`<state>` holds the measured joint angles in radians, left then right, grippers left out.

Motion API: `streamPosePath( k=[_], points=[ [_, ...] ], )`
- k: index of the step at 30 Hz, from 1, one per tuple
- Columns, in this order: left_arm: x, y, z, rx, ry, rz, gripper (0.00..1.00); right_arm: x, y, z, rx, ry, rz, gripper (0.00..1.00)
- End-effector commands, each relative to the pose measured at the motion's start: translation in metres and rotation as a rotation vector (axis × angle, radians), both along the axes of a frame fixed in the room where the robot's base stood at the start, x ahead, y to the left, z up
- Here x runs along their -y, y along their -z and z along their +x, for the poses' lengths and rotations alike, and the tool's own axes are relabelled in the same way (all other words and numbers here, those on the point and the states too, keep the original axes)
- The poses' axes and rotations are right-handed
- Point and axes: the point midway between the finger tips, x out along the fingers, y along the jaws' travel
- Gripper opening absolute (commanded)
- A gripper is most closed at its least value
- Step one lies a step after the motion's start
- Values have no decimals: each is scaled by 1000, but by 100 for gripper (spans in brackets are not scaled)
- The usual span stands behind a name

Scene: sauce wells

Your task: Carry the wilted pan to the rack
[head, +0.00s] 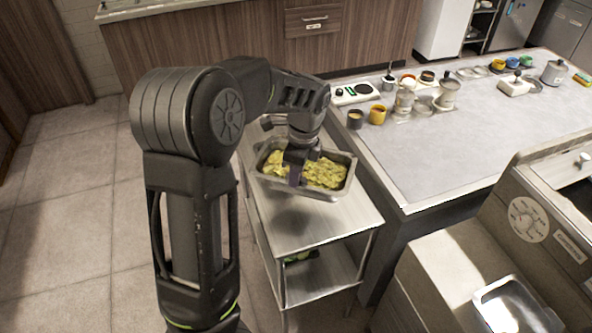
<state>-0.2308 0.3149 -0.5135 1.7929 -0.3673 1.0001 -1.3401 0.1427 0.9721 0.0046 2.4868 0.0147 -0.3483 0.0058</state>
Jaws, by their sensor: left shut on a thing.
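A steel pan (344,188) filled with yellow-green, wilted-looking food (323,172) is in the middle of the head view, above the top shelf of a metal rack (310,226). My left gripper (296,178) reaches down at the pan's near side and is shut on the pan; its fingertips are partly hidden. A shadow lies on the shelf below the pan. I cannot tell whether the pan touches the shelf. My right gripper is not in view.
A grey-topped counter (440,150) with cups, jars and small devices stands right of the rack. Another steel pan (510,305) sits in a unit at the lower right. Something green (300,257) lies on the rack's lower shelf. Open tiled floor (70,220) is at left.

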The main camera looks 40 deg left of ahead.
Motion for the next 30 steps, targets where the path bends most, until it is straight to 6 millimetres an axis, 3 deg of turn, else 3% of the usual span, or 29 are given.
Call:
streamPosePath(
  k=[6,12,18,30],
  points=[
    [-2,1,4,5,494,0,0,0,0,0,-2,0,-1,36],
    [-7,2,9,7,785,1,0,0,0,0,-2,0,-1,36],
    [-6,2,11,9,899,0,0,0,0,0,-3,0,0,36],
    [-6,4,11,8,902,0,0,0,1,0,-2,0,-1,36]
  ],
)
